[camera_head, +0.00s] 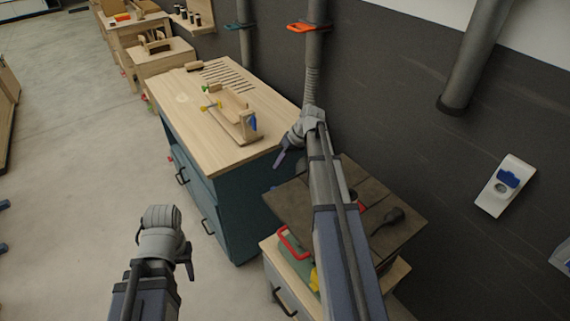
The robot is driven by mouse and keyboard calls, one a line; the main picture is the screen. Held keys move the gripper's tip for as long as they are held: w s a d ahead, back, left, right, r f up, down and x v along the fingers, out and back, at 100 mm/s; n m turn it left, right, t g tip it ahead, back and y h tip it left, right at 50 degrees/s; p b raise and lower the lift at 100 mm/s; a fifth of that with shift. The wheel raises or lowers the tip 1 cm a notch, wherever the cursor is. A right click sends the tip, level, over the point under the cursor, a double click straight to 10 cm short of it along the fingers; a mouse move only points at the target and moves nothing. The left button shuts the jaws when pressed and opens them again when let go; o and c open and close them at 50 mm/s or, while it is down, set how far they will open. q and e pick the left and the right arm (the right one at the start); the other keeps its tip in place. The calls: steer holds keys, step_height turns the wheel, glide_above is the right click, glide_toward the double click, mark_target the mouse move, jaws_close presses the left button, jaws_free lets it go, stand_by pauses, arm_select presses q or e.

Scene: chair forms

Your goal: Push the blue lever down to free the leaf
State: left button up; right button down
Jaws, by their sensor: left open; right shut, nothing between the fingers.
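A wooden form (236,117) stands on the pale bench top. A small blue piece (253,123), which looks like the blue lever, is at its near right end. It is too small to tell how far it is tilted. I cannot make out for sure which part is the leaf. My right gripper (279,160) is shut and empty, just off the right front corner of the bench, apart from the blue piece. My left gripper (188,264) is open and empty, low over the floor in front of the bench.
The bench (200,129) has blue-green drawers and several thin rods on top. A dark board (408,209) on a lower cabinet lies beneath my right arm. A white wall unit (494,197) with a blue part hangs at right. The floor (70,150) at left is clear.

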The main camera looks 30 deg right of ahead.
steer(key=f+b, duration=0.1)
steer(key=f, duration=0.1)
steer(key=s+a+f+b, duration=0.1)
steer(key=f+b, duration=0.1)
steer(key=a+f+b, duration=0.1)
steer(key=f, duration=0.1)
steer(key=shift+s+b, duration=0.2)
steer(key=shift+b, duration=0.15)
arm_select(q)
step_height(320, 180, down, 6)
steer(key=shift+r, duration=0.1)
arm_select(e)
steer(key=shift+r, duration=0.1)
